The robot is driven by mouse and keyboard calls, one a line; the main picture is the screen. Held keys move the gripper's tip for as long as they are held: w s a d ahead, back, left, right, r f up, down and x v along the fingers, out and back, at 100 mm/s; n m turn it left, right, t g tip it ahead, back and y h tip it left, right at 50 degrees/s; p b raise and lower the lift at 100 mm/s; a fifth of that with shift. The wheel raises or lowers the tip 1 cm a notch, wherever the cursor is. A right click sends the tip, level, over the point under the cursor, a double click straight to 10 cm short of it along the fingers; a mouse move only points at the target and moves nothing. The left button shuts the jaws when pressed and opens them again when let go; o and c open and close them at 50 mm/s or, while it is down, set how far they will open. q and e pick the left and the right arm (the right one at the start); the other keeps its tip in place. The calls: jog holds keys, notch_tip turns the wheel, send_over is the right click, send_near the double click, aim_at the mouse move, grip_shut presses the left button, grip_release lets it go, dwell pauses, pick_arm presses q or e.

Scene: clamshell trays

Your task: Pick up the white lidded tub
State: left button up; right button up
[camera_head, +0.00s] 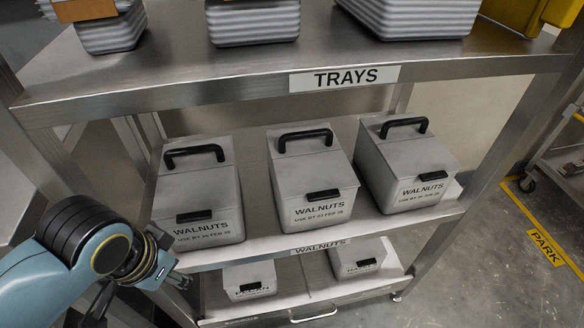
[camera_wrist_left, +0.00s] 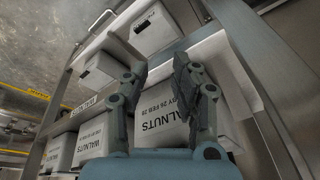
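Three whitish-grey lidded tubs with black handles stand in a row on the middle shelf, each labelled WALNUTS with a use-by date: the left tub (camera_head: 197,200), the middle tub (camera_head: 315,185) and the right tub (camera_head: 400,165). The left tub's date seems to read 26 FEB 28. My left gripper (camera_head: 178,278) is low in front of the shelf, below the left tub's front. In the left wrist view its fingers (camera_wrist_left: 158,75) are spread and empty, with the left tub (camera_wrist_left: 160,115) behind them. I cannot see any contact. My right gripper is out of view.
Two smaller lidded tubs (camera_head: 250,279) (camera_head: 357,258) stand on the bottom shelf. The upper shelf edge, with a TRAYS label (camera_head: 344,77), overhangs the row; stacked ribbed trays (camera_head: 254,22) sit on it. Floor is open at right, with a cart (camera_head: 566,165) there.

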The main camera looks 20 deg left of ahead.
pick_arm(q)
notch_tip(320, 180, up, 7)
jog(key=w+d+m+t, duration=0.1)
jog(key=w+d+m, duration=0.1)
jog(key=w, duration=0.1)
jog(key=m+t+h, duration=0.4)
jog(key=m+t, duration=0.5)
jog(key=m, duration=0.4)
send_near(306, 135)
jog(key=x, duration=0.3)
jog(key=shift+w+f, duration=0.1)
jog(key=shift+w, duration=0.25)
jog(key=x, duration=0.6)
jog(key=shift+s, duration=0.1)
grip_shut()
